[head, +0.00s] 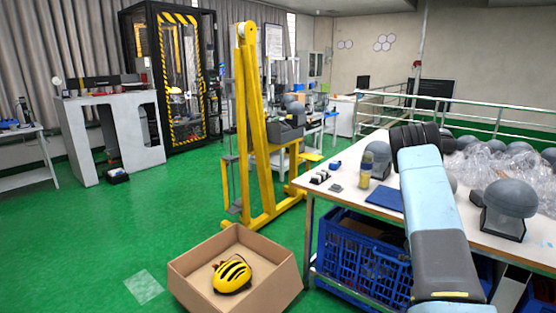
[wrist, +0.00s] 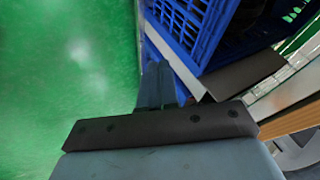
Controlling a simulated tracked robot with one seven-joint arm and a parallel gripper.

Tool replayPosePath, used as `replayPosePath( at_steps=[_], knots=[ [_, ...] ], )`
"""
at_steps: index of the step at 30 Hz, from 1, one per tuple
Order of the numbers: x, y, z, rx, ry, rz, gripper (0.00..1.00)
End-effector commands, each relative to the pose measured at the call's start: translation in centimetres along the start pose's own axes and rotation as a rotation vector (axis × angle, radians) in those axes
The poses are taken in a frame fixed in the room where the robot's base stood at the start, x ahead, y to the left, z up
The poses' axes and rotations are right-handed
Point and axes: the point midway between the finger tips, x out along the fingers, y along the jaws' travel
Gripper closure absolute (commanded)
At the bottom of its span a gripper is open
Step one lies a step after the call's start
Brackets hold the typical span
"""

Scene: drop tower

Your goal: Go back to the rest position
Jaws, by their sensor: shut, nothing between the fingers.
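In the wrist view my gripper (wrist: 159,72) points away from the camera, its two dark fingers close together with nothing between them. Its tips are near the edge of a blue crate (wrist: 190,25), with green floor to the left. I cannot tell whether the fingers touch the crate. In the head view my arm is folded on the right, in front of the white table (head: 345,205); the gripper itself is hidden there.
An open cardboard box (head: 190,293) with a yellow helmet (head: 231,275) in it stands on the floor. Blue crates (head: 365,262) sit under the table. A yellow tower frame (head: 246,120) stands behind the box.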

Motion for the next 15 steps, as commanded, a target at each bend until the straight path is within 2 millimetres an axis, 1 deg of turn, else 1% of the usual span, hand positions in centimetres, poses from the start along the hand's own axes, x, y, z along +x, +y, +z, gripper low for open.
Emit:
replayPosePath(
  at_steps=[1,5,8,11,15],
  knots=[
    [-0.9,-0.6,0.3,-0.009,-0.016,-0.006,1.00],
    [-3.4,-1.9,0.9,-0.043,-0.062,-0.020,1.00],
    [-6.0,-3.1,1.6,-0.079,-0.107,-0.036,1.00],
    [-9.5,-4.5,2.4,-0.130,-0.167,-0.057,1.00],
    [-14.9,-6.2,3.4,-0.214,-0.250,-0.093,1.00]
  ],
)
